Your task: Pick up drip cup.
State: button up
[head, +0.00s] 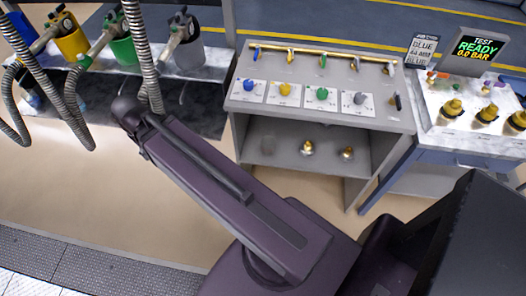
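No object is clearly marked as the drip cup. A small dull grey, cup-like object (267,145) stands on the lower shelf of the grey bench, at its left end; its color is close to the shelf's, and its details are too small to tell. My purple-grey arm crosses the head view from the lower middle to the upper left, in front of the floor. My gripper does not show, so its state and its distance from the cup-like object cannot be seen.
Two brass fittings (307,148) stand right of the cup-like object. The grey bench (240,120) carries colored caps on cards and a rail. Left are hoses (70,95) and colored pots (122,48). Right, a table (440,125) holds brass-topped parts and a READY screen (478,48).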

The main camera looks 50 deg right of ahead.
aim_at(267, 142)
jog(key=u, duration=0.05)
jog(key=k, duration=1.95)
jog(key=z, duration=0.8)
jog(key=i, duration=1)
jog(key=z, duration=0.05)
